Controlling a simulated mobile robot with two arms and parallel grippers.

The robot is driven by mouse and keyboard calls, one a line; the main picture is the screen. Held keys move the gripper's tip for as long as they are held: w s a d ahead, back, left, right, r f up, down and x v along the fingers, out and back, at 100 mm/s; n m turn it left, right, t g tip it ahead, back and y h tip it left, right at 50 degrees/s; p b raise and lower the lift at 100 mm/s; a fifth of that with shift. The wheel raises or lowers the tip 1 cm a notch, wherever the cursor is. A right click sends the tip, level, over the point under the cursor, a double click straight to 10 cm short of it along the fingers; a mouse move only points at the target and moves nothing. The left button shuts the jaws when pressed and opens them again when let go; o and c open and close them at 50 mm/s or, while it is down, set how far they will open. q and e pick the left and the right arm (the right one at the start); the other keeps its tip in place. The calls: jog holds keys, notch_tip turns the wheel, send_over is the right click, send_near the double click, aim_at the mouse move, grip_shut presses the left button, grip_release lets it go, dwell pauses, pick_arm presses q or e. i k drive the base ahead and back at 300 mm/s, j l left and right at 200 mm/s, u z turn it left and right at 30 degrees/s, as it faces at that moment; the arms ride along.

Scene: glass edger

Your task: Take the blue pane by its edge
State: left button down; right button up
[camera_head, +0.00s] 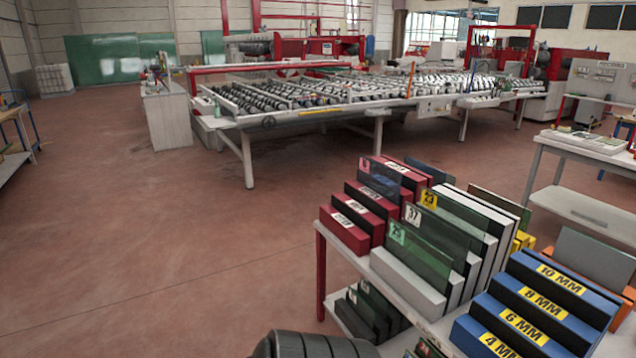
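A pane with a bluish tint (381,179) and a small pink label stands upright among the red blocks of a rack (343,232). Its lower edge is hidden by the blocks, and its top edge is free. No other pane looks clearly blue.
Green panes (418,256) with number labels stand in white blocks just right of the red ones. Blue blocks (540,300) marked in millimetres are nearer at the right. A white table (590,205) stands behind at the right. A long roller machine (320,98) lies beyond. Open floor is at the left.

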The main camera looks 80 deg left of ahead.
aim_at(386, 182)
jog(key=u, duration=2.25)
jog(key=i+j+z, duration=0.15)
jog(key=z, duration=0.3)
jog(key=i+j+z, duration=0.3)
jog(key=z, duration=0.2)
